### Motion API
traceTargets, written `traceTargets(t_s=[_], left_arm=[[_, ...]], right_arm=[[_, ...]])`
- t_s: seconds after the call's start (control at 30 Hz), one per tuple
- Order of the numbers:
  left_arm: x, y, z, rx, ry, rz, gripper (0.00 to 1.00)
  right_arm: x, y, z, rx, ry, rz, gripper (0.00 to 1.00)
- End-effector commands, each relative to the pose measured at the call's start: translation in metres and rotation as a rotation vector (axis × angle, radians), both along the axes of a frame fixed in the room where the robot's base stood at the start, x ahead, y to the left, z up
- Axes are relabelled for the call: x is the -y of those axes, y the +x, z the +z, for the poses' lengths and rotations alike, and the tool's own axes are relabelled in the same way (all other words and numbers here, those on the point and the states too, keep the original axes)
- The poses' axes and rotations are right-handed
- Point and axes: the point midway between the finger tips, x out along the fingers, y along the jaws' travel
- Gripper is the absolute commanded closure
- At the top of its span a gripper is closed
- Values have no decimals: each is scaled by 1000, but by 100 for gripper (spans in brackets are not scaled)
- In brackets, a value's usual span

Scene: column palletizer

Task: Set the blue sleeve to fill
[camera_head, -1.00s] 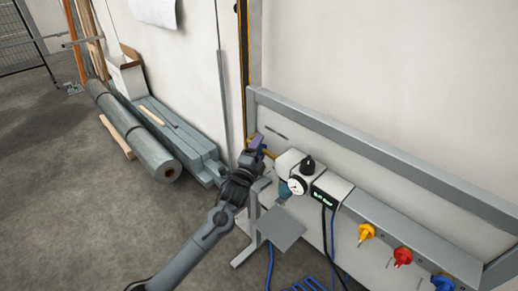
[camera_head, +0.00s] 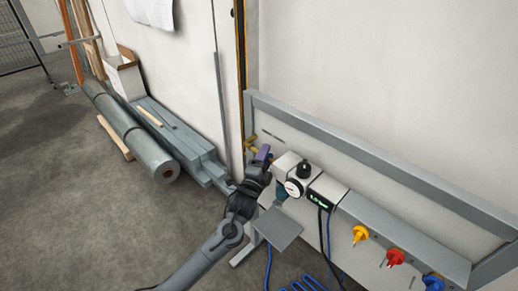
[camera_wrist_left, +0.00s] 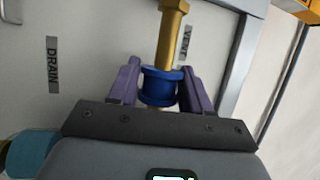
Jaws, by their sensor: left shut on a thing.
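The blue sleeve (camera_wrist_left: 160,88) sits around a brass stem (camera_wrist_left: 170,38) in the left wrist view. My left gripper (camera_wrist_left: 158,72) is shut on it, with one purple finger on each side. A DRAIN label (camera_wrist_left: 53,64) is on the panel to the left of the sleeve, and a VENT label (camera_wrist_left: 187,45) is beside the stem on the right. No fill label is visible. In the head view my left gripper (camera_head: 263,152) is at the panel's left end and hides the sleeve.
A white dial gauge (camera_head: 293,187) and a box with a green display (camera_head: 322,200) stand right of the gripper. A small grey shelf (camera_head: 275,229) is below. Yellow (camera_head: 360,234), red (camera_head: 395,257) and blue (camera_head: 432,283) fittings line the panel further right.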

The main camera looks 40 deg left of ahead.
Motion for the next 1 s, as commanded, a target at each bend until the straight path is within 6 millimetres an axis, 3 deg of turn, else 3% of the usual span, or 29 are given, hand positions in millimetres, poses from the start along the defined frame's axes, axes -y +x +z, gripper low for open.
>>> traceTargets(t_s=[0.2, 0.23, 0.3, 0.7, 1.0], left_arm=[[6, 0, 1, 4, 2, -12, 100], [6, 1, 1, 4, 2, -12, 50], [6, 0, 1, 5, 3, -12, 40], [5, -4, 0, 3, 2, -8, 39], [18, -43, -8, -1, 2, -10, 39]], right_arm=[[0, 0, -2, -1, 1, -2, 57], [0, 0, -2, -2, 1, -2, 57], [-1, 0, -2, -2, 2, -2, 57], [-1, 0, 0, -2, 2, -2, 57], [0, 0, 13, -2, -1, 1, 57]])
